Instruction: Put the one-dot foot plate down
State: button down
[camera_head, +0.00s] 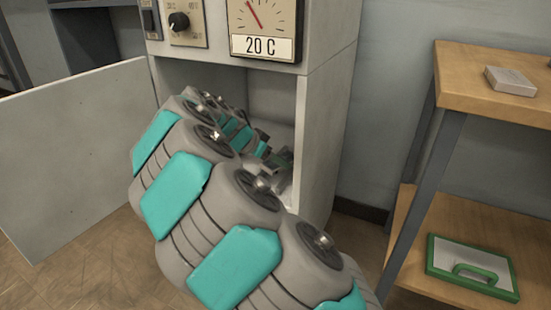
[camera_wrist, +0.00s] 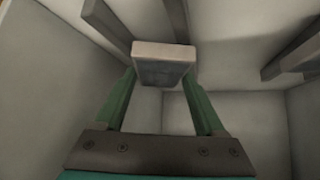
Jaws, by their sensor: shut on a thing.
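My gripper (camera_wrist: 163,72) is shut on a small pale grey plate (camera_wrist: 165,50), which I take to be the one-dot foot plate. The plate sits between the tips of the two green fingers in the wrist view. No dot can be made out on the face that shows. In the head view my arm reaches into the open chamber of a grey cabinet (camera_head: 330,140), and my own arm hides most of the gripper and plate there. Dark bars (camera_wrist: 105,22) run near the plate in the wrist view. I cannot tell whether the plate touches them.
The cabinet door (camera_head: 70,140) stands open at left. A dial reading 20 C (camera_head: 265,45) and a knob (camera_head: 179,22) are above the chamber.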

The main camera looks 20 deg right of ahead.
jog(key=shift+f+b, duration=0.3)
jog(key=shift+f, duration=0.15)
grip_release()
